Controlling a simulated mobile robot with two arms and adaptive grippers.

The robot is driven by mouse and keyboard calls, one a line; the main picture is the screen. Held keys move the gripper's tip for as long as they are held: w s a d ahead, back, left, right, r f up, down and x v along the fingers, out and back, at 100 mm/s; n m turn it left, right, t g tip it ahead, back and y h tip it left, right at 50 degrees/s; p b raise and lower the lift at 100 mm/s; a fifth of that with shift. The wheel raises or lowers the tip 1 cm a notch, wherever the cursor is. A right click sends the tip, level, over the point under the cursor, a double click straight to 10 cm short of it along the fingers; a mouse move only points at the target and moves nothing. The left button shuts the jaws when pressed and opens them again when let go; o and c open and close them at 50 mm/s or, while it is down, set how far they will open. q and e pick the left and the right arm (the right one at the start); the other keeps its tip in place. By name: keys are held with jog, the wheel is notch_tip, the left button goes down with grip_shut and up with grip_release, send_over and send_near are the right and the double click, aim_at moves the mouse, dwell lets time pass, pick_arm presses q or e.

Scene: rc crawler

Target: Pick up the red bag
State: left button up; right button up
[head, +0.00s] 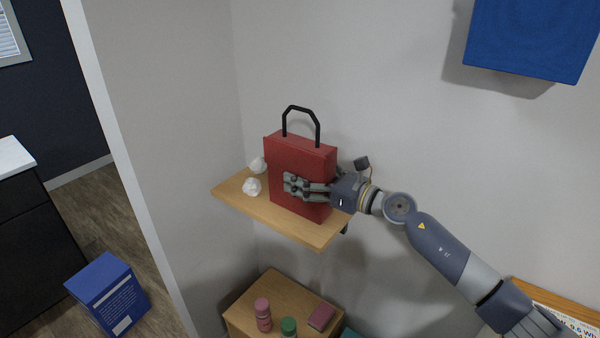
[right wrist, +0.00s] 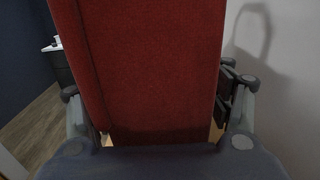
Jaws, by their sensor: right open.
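The red bag (head: 301,160) stands upright on a small wooden wall shelf (head: 238,206), with its black handle (head: 301,112) upright on top. My right gripper (head: 308,186) comes in from the right at the bag's side. It is open, with one finger in front of the bag and the other mostly hidden behind it. In the right wrist view, the red bag (right wrist: 150,70) fills the space between my two fingers (right wrist: 158,110), one to each side of it. My left gripper is out of view.
Two white crumpled lumps, one of them nearer (head: 251,187), lie on the shelf left of the bag. A lower wooden stand (head: 243,308) holds pink and green bottles. A blue box (head: 108,294) is on the floor, and another blue box (head: 532,38) is high at right.

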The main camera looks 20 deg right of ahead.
jog(key=shift+s, duration=0.1)
jog(key=c, duration=1.4)
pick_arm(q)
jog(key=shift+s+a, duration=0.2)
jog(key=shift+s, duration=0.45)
pick_arm(e)
jog(key=shift+o, duration=0.2)
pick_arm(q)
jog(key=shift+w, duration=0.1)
pick_arm(e)
jog(key=shift+r, duration=0.1)
jog(key=shift+r, duration=0.45)
notch_tip(320, 180, up, 3)
jog(key=shift+d+f+p, duration=0.1)
jog(key=shift+f+p, duration=0.1)
jog(key=shift+p, duration=0.1)
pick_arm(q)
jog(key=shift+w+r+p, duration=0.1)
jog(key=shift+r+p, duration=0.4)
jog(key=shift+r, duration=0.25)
pick_arm(e)
send_near(306, 160)
jog(key=s+a+f, duration=0.1)
jog(key=s+a, duration=0.3)
jog(key=shift+s, duration=0.3)
